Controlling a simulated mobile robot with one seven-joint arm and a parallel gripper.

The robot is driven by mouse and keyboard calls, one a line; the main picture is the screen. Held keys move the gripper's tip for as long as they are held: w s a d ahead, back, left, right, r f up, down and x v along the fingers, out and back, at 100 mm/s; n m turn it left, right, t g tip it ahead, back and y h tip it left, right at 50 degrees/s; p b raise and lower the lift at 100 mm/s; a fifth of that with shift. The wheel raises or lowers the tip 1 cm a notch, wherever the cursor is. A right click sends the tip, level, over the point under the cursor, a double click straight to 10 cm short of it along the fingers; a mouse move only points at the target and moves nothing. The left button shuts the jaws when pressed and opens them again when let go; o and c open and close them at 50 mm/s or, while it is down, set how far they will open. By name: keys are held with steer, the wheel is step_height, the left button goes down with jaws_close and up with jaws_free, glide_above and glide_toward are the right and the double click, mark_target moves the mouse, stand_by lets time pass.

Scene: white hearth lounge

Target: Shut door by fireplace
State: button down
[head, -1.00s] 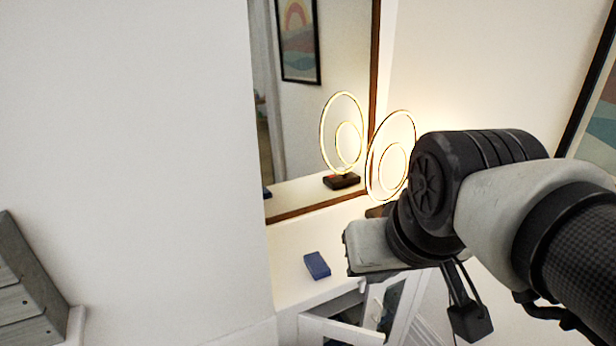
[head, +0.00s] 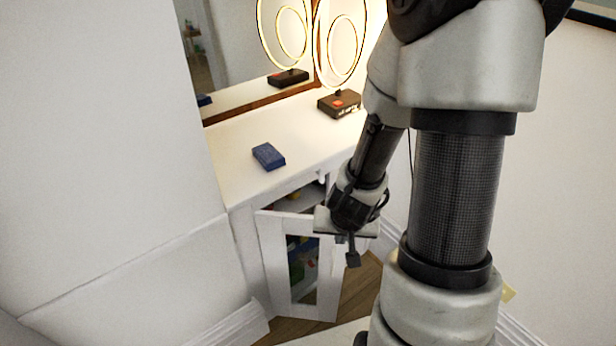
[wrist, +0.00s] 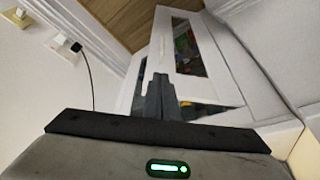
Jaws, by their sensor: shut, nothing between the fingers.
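The white cabinet door (head: 272,258) with a glass pane stands open in the lower middle of the head view. A gap above it shows the dark inside of the low white cabinet (head: 238,212). The door also shows in the wrist view (wrist: 158,42), ahead of my gripper. My gripper (wrist: 160,82) is shut and empty, its fingers pointing toward the door's frame. Whether they touch it I cannot tell. In the head view my wrist is close to the door's upper right. No fireplace opening is visible.
A blue box (head: 268,157) and a lit ring lamp (head: 340,104) stand on the cabinet top, before a mirror (head: 225,50). A white wall (head: 90,130) stands at left. Wall sockets and a cable (wrist: 62,46) show at left in the wrist view. Wooden floor (head: 365,285) lies below.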

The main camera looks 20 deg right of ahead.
steer(key=w+d+b+x, duration=0.1)
steer(key=b+x, duration=0.5)
steer(key=x, duration=0.7)
steer(key=shift+d, duration=0.65)
steer(key=shift+w+r, duration=0.15)
steer(key=shift+w, duration=0.05)
